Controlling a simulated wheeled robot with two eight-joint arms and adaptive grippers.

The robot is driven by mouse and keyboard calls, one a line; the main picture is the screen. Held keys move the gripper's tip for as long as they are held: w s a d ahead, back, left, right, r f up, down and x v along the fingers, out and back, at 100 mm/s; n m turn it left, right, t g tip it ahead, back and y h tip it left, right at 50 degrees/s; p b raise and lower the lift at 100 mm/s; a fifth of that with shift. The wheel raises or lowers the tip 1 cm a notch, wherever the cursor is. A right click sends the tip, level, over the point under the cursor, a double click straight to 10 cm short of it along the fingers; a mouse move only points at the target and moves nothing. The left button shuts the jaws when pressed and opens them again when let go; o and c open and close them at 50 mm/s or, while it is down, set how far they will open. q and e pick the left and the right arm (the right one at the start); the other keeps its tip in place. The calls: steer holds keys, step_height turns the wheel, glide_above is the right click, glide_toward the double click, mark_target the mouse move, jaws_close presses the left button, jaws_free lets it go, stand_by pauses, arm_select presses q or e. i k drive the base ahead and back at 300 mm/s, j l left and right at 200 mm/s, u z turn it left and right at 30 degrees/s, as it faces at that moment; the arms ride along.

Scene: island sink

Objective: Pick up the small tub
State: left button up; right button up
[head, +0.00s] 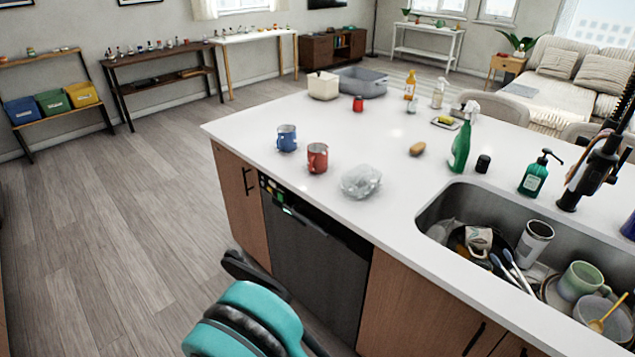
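A small cream-coloured tub (323,86) stands upright on the far left part of the white island counter, beside a larger grey tub (361,83). A crumpled-looking clear plastic container (361,181) sits nearer, by the front edge of the counter. My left arm, teal and black, shows at the bottom, low in front of the cabinets and apart from all of these. Dark parts of my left gripper (256,274) show there, but its fingertips are not clear, so its opening cannot be told. My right gripper is not in view.
A small red jar (358,104) is close to the tubs. A green spray bottle (461,146) stands behind the sink (437,208), which holds dishes. The floor at left is clear.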

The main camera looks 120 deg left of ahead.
mark_target(359, 183)
steer(key=u, duration=3.65)
steer(key=z, duration=1.4)
steer(key=i+j, duration=0.1)
steer(key=j, duration=0.25)
steer(key=i+j+z, duration=0.1)
steer(key=j, duration=0.25)
